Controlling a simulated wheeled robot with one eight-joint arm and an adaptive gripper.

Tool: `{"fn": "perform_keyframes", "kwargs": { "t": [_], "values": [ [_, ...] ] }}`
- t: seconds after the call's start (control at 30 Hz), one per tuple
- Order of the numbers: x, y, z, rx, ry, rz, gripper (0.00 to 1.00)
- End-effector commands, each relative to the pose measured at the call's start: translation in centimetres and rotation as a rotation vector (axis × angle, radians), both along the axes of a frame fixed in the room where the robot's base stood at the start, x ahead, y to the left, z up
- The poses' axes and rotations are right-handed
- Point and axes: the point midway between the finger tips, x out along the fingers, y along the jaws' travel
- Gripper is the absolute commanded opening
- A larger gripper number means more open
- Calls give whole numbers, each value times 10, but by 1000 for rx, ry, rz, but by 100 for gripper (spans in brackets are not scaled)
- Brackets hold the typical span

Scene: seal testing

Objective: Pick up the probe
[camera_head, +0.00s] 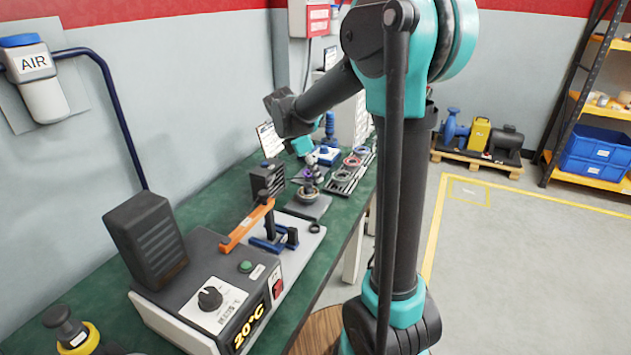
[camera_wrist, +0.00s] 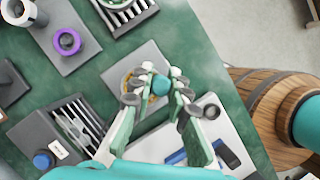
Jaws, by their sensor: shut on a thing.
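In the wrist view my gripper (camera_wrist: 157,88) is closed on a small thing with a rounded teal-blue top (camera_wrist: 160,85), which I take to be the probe. The fingers hide most of it. It is over a grey plate (camera_wrist: 144,58) with a brass-coloured ring partly visible beside the fingers. I cannot tell whether the held thing still touches the plate. In the head view my gripper (camera_head: 312,176) is small and points down over the same grey plate (camera_head: 306,209); the probe is not clear there.
A heater box with a 20°C display (camera_head: 218,300) stands nearer on the green bench (camera_head: 330,262). Beside it are an orange lever (camera_head: 247,227) and a blue clamp (camera_head: 270,243). A purple ring (camera_wrist: 67,41) and a slotted dark block (camera_wrist: 75,125) flank the gripper.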

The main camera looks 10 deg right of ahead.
Motion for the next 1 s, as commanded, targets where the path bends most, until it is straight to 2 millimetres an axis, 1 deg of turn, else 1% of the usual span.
{"fn": "perform_keyframes", "kwargs": {
  "t": [0.03, 0.17, 0.4, 0.5, 0.6, 0.7, 0.8, 1.0],
  "values": [
    [0, 0, 11, 0, 0, 0, 0],
    [0, 0, 41, 0, 0, 0, 0],
    [0, 0, 99, 0, 0, 0, 0],
    [0, 0, 120, 0, 0, 0, 0],
    [0, 0, 137, 0, 0, 0, 0],
    [0, 0, 150, 0, 0, 0, 0],
    [0, 0, 159, 0, 0, 0, 0],
    [0, 0, 166, 0, 0, 0, 0]
  ]
}}
